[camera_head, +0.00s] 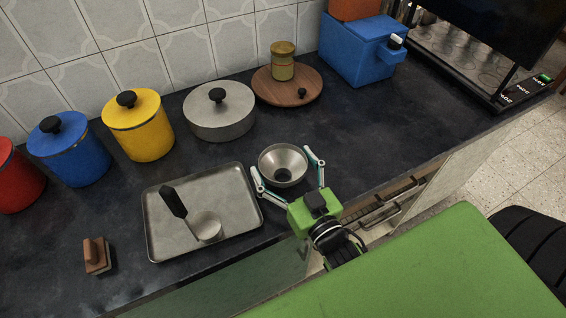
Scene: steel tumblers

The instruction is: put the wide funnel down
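The wide funnel (283,162) is a steel cone with its broad mouth facing up. It stands upright at the counter, right of the tray. My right gripper (287,169) comes in from the front edge. Its fingers are spread wide, one on each side of the funnel's rim, and look slightly apart from it. The funnel's lower part is hidden, so I cannot tell exactly how it meets the counter. My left gripper is not in view.
A metal tray (237,239) with a steel tumbler (207,227) and a dark-handled tool (173,201) lies left of the funnel. A lidded pot (219,119), a round wooden board (266,92) and coloured canisters stand behind. A brown wooden block (96,257) sits front left. Dark counter is clear right of the funnel.

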